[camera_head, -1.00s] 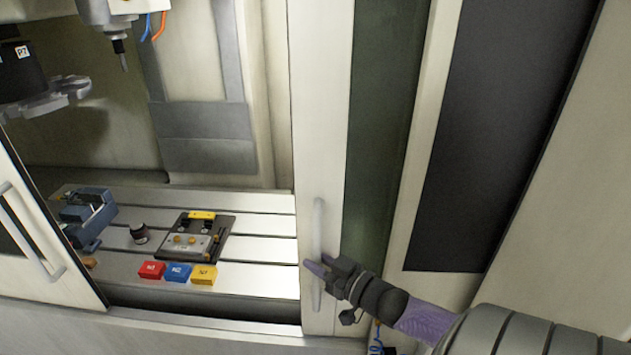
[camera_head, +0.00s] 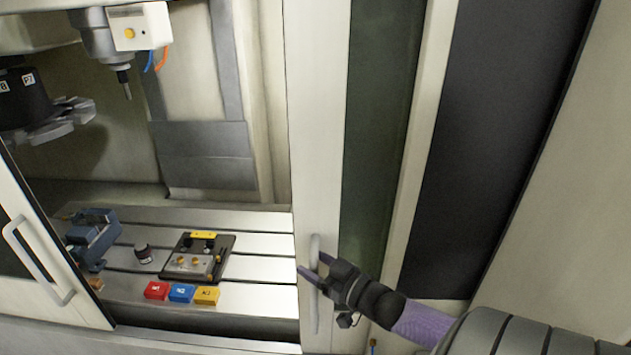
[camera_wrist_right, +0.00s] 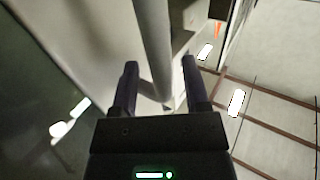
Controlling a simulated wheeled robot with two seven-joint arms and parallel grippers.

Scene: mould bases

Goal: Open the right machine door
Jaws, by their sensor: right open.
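The right machine door (camera_head: 318,120) is a pale upright panel with a dark window (camera_head: 385,110), standing to the right of the machine opening. Its handle (camera_head: 315,302) is a pale vertical bar low on the panel. My right gripper (camera_head: 311,267) is open at the handle, with one finger on either side of the bar. In the right wrist view, the handle bar (camera_wrist_right: 152,45) runs between the two open fingers (camera_wrist_right: 160,75) and is not clamped. The left gripper is in neither view.
Inside the machine, a slotted bed (camera_head: 262,255) carries a black fixture plate (camera_head: 225,245), a blue vise (camera_head: 92,238), and red (camera_head: 156,290), blue (camera_head: 181,292) and yellow (camera_head: 207,295) blocks. The left door's handle (camera_head: 35,262) shows at the left edge. A spindle (camera_head: 122,75) hangs above.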

